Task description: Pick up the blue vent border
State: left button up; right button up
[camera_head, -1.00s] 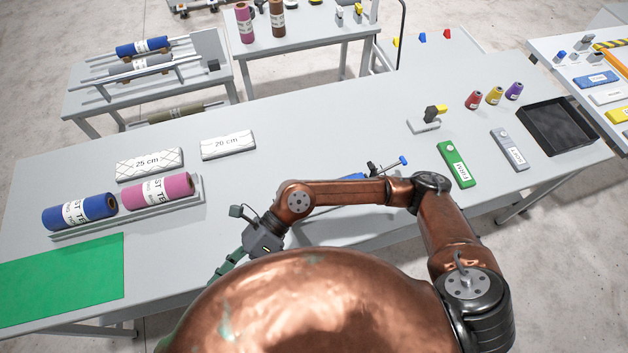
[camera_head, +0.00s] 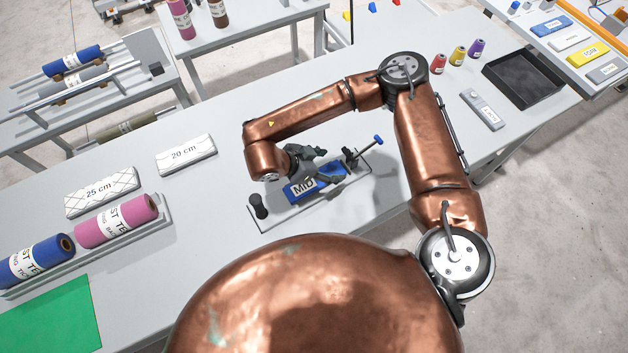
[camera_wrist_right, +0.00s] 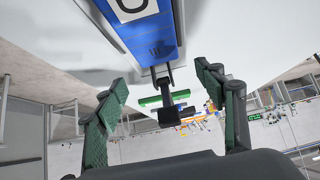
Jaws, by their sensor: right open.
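A blue piece (camera_head: 307,190) with a white label that reads "MID" lies on a thin grey tray on the table in the head view. It also shows at the top of the right wrist view (camera_wrist_right: 150,38), with part of its label and a small dark hatched mark. I cannot read the word "vent" on it. My right gripper (camera_head: 322,165) is above and beside the blue piece, partly covering it. In the wrist view its green-padded fingers (camera_wrist_right: 160,82) are spread apart with nothing between them in contact. My left gripper is out of view.
The grey tray (camera_head: 268,226) has a black knob (camera_head: 258,205) at its left and a blue-tipped rod (camera_head: 367,147) at its right. A black bin (camera_head: 530,82) is at the right. The table around the tray is mostly clear.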

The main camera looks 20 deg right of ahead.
aim_at(341, 166)
jog(key=x, duration=0.5)
jog(key=shift+f, duration=0.35)
jog(key=c, duration=1.4)
jog(key=shift+r, duration=0.15)
